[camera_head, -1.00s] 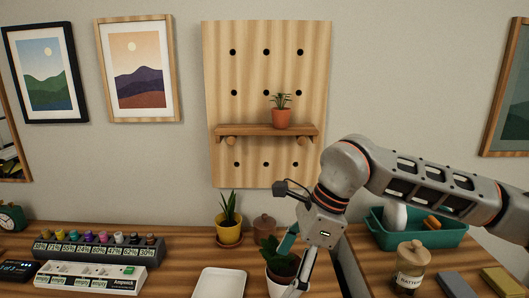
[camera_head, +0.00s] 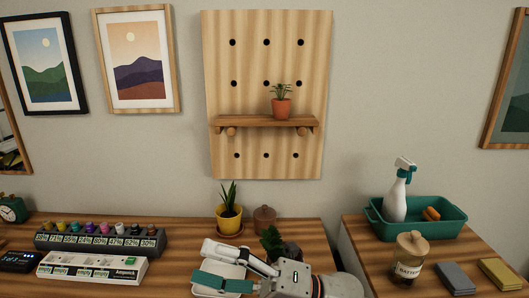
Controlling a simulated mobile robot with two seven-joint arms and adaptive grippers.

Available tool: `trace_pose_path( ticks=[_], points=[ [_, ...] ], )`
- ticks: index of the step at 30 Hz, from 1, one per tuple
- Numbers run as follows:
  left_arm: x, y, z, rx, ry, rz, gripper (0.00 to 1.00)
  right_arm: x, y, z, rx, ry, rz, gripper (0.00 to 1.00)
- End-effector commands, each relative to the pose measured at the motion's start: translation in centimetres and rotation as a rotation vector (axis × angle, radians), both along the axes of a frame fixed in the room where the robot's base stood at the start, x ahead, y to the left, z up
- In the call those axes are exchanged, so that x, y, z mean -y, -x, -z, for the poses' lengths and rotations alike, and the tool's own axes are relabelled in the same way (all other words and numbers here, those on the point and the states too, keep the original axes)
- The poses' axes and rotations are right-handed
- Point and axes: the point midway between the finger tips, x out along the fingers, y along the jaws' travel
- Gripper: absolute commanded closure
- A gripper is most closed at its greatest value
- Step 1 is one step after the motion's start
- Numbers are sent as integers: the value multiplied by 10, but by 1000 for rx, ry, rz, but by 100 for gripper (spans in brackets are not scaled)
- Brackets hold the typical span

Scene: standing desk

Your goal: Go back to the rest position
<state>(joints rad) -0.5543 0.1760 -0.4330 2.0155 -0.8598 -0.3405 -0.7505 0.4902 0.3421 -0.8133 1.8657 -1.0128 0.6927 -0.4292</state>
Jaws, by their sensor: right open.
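My right gripper (camera_head: 228,268) is low at the bottom of the head view, lying across the white tray (camera_head: 212,287). Its fingers point left and are apart, with nothing seen between them. A plant in a dark pot (camera_head: 290,254) stands just behind the gripper and is partly hidden by it. I cannot tell whether the wrist touches the pot. My left gripper is not in view.
A yellow potted plant (camera_head: 229,218) and a brown lidded jar (camera_head: 264,219) stand behind. The pegboard shelf (camera_head: 262,122) holds a small terracotta plant (camera_head: 282,107). A charger rack (camera_head: 95,267) is left. A green bin (camera_head: 452,219) and batteries jar (camera_head: 408,262) are right.

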Motion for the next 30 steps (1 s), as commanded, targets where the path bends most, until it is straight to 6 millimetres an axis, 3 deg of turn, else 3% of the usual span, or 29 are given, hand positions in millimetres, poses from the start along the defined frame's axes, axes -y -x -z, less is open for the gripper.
trace_pose_path(
  ticks=[5, 8, 11, 14, 20, 24, 27, 30],
  points=[
    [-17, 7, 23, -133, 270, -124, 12, 42, -45, 34, -402, -187, 191, 18],
    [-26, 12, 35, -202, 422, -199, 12, 74, -67, 70, -628, -276, 304, 18],
    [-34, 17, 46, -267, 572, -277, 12, 110, -80, 120, -857, -356, 419, 18],
    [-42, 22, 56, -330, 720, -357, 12, 147, -80, 179, -1083, -425, 538, 18],
    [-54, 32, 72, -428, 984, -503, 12, 214, -45, 294, -1476, -529, 752, 18],
    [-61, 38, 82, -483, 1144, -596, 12, 253, 2, 365, -1712, -583, 888, 18],
    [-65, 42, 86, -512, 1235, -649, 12, 273, 36, 403, -1843, -610, 967, 18],
    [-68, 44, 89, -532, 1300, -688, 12, 287, 63, 427, -1932, -629, 1023, 18]
  ],
)
